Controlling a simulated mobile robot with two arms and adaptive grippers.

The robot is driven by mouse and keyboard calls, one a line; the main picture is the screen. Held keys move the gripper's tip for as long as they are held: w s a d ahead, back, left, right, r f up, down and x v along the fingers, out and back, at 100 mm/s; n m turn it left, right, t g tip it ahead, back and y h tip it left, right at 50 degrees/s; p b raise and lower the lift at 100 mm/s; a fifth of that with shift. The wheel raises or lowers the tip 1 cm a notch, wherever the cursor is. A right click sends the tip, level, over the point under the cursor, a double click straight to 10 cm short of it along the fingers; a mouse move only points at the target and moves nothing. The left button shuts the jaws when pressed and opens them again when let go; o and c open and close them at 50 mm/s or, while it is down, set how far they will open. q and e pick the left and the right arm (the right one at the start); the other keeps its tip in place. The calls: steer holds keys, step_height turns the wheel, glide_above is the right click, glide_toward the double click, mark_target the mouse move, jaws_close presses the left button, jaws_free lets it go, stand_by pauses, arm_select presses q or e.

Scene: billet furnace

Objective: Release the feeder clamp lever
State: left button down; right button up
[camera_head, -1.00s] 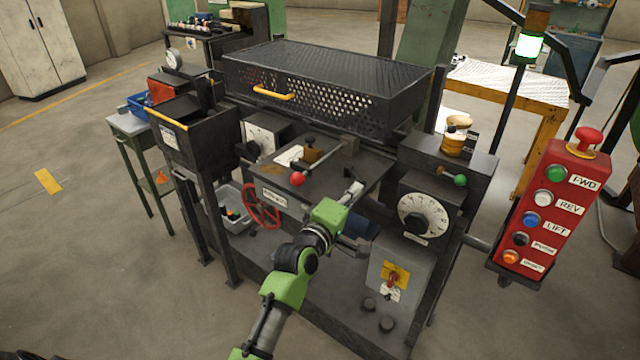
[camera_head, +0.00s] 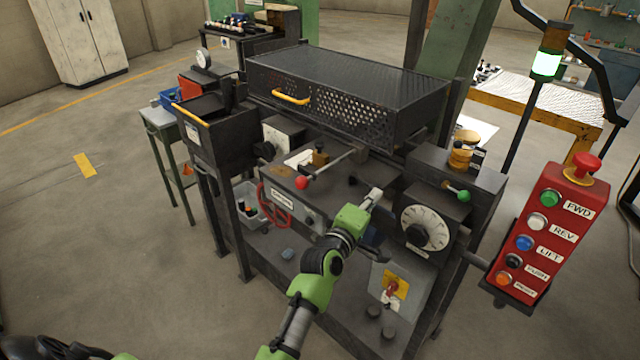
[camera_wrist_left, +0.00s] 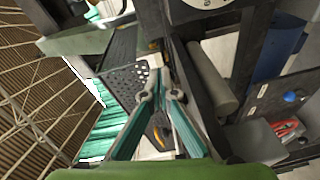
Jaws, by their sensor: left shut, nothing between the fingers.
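A lever with a red ball knob (camera_head: 302,182) stands at the front of the dark feeder machine; its rod runs up and right to a block on the table. A second short lever with a green knob (camera_head: 463,195) sits on the right housing. I cannot tell from a label which is the clamp lever. My left gripper (camera_head: 376,193) is shut and empty above the machine's right front, right of the red knob and left of the green one, apart from both. In the left wrist view its fingers (camera_wrist_left: 160,92) meet at the tips before dark machine parts.
A perforated black cover (camera_head: 345,95) with a yellow handle stands behind. A white dial (camera_head: 425,228) and a grey box with a yellow-red switch (camera_head: 394,287) are at right. A red button pendant (camera_head: 543,235) hangs further right.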

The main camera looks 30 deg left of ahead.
arm_select(q)
steer(key=shift+w+d+r, duration=0.1)
steer(key=shift+d+r, duration=0.2)
steer(key=shift+r, duration=0.05)
arm_select(e)
steer(key=shift+d, duration=0.4)
steer(key=shift+s+d, duration=0.15)
arm_select(q)
steer(key=s+a, duration=0.1)
steer(key=s, duration=1.1)
steer(key=shift+a, duration=0.2)
steer(key=shift+f, duration=0.1)
